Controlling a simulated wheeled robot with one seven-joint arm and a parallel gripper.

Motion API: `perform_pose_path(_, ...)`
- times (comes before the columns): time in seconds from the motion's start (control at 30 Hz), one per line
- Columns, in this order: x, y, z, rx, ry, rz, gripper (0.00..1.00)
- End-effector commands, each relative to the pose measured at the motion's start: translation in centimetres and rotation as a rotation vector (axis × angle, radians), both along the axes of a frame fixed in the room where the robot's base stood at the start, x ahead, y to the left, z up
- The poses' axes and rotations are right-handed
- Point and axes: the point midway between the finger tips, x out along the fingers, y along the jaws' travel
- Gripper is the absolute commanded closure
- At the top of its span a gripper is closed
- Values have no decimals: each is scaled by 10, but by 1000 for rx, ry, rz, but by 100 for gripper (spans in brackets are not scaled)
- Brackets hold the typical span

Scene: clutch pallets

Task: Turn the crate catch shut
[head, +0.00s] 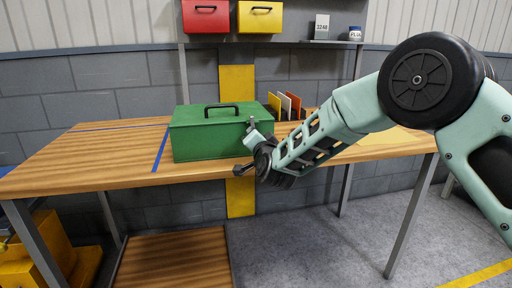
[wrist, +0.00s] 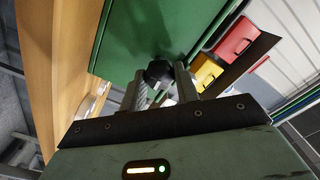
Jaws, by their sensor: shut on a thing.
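The green crate (head: 205,139) stands on the wooden bench with its black carrying handle on top, and its lid looks down. My gripper (head: 254,148) is at the right end of the crate's front. In the wrist view, the black catch knob (wrist: 158,70) sits against the crate's green face (wrist: 125,42). The two fingers of my gripper (wrist: 163,84) are shut on the knob, one at each side. The knob is hidden behind my gripper in the head view, and its turn angle cannot be told.
The wooden bench (head: 75,160) has clear room left of the crate, past a blue tape line. Upright coloured boards (head: 293,102) stand behind my arm. A shelf above holds a red bin (head: 205,17) and a yellow bin (head: 260,17).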

Motion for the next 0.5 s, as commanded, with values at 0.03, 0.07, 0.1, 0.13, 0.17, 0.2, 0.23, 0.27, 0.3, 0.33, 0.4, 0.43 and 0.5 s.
perform_pose_path(0.03,0,0,-4,20,8,1,92)
perform_pose_path(0.07,0,0,-4,32,11,1,92)
perform_pose_path(0.1,0,0,-3,45,15,1,92)
perform_pose_path(0.13,0,0,-3,53,18,1,92)
perform_pose_path(0.17,0,0,-3,61,20,0,92)
perform_pose_path(0.2,0,0,-3,69,24,1,92)
perform_pose_path(0.23,0,0,-3,76,26,1,92)
perform_pose_path(0.27,0,0,-3,81,27,1,92)
perform_pose_path(0.3,0,0,-2,86,29,1,92)
perform_pose_path(0.33,0,0,-2,89,30,0,92)
perform_pose_path(0.4,0,0,-2,94,31,0,92)
perform_pose_path(0.43,0,0,-2,95,32,0,92)
perform_pose_path(0.5,0,0,-2,96,32,0,92)
